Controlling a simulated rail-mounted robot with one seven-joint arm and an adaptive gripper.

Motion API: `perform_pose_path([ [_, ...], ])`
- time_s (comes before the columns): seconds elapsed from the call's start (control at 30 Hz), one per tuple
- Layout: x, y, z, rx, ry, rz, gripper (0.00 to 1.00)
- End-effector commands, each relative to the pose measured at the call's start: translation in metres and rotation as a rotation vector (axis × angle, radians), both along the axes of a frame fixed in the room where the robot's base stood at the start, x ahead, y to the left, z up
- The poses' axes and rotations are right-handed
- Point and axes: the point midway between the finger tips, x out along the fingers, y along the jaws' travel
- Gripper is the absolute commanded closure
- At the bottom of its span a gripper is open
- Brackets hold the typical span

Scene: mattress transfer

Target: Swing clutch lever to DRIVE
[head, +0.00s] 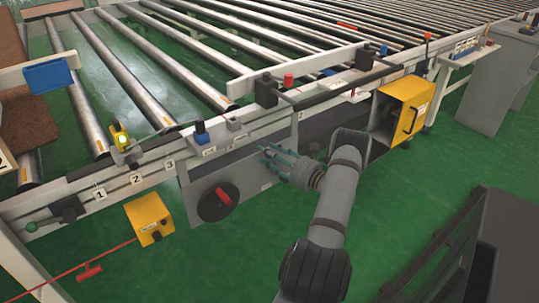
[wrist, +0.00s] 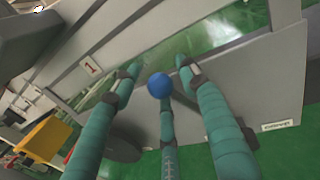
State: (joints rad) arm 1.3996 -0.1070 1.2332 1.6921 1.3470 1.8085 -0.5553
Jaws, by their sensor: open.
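My gripper (head: 278,160) has teal fingers and is open in front of the grey machine panel (head: 232,165). In the wrist view a round blue knob (wrist: 160,85) shows between the spread fingers of my gripper (wrist: 157,78). It looks like the end of the clutch lever; whether a finger touches it I cannot tell. The lever's shaft is mostly hidden, and the knob cannot be made out in the head view.
A black disc with a red handle (head: 222,197) is left of my gripper. A yellow box (head: 150,217) stands farther left, and an open yellow cabinet (head: 405,108) is to the right. The roller conveyor (head: 180,60) lies behind.

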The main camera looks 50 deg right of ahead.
Motion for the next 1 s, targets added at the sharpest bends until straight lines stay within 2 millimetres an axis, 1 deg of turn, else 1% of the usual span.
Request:
perform_pose_path([
  [0.1,-0.0002,-0.0001,0.0001,0.000,0.000,0.000,0.57],
  [0.83,-0.0006,-0.0004,0.0004,0.000,0.000,-0.001,0.99],
  [1.0,-0.0007,-0.0006,0.0005,-0.001,-0.001,-0.001,1.00],
])
